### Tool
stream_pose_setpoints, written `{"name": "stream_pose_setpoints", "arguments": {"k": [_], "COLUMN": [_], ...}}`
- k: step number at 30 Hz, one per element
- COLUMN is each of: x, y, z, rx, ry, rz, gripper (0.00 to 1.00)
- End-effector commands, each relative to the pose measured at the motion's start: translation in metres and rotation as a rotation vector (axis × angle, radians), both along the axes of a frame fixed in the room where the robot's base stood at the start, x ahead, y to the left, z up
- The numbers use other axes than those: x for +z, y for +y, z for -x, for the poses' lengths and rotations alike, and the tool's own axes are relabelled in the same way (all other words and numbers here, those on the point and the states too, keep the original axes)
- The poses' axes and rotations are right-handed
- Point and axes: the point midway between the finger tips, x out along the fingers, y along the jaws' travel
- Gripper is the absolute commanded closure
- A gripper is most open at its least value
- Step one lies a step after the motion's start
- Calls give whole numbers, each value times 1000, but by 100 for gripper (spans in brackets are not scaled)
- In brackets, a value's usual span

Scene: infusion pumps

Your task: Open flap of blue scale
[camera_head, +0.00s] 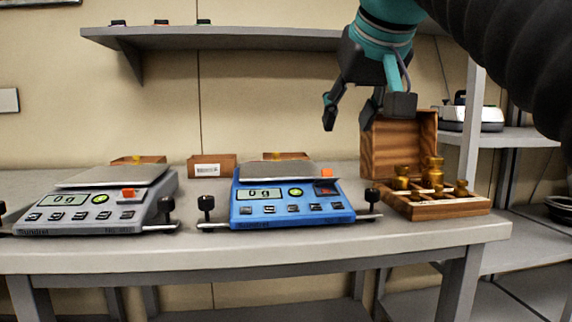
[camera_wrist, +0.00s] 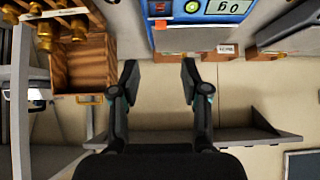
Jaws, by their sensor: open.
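The blue scale (camera_head: 285,209) stands on the table right of the grey scale, its display reading 0g. An orange tab (camera_head: 327,172) is at the right rear of its front panel, next to a small dark and red area (camera_head: 326,188); I cannot tell for sure which part is the flap. In the wrist view the blue scale (camera_wrist: 222,10) shows only in part at the top edge, upside down. My gripper (camera_head: 350,112) is open and empty, above and behind the scale's right side, apart from it. Its two fingers (camera_wrist: 158,82) are spread wide in the wrist view.
A grey scale (camera_head: 90,203) stands at the left. An open wooden box with brass weights (camera_head: 436,209) stands at the right, close below my gripper. Small wooden boxes (camera_head: 212,166) line the back of the table. A wall shelf (camera_head: 250,39) hangs behind.

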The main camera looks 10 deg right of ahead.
Motion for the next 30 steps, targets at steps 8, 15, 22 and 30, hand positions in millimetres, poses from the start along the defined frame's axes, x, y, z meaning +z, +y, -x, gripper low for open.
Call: {"name": "stream_pose_setpoints", "arguments": {"k": [8, 15, 22, 30], "x": [-37, -68, -86, -92], "y": [1, 0, -1, -1], "z": [-34, -65, -85, -91], "rx": [2, 0, -1, -1], "ry": [2, 2, 0, -2], "rz": [1, 0, 0, 0], "gripper": [54, 54, 54, 54]}}
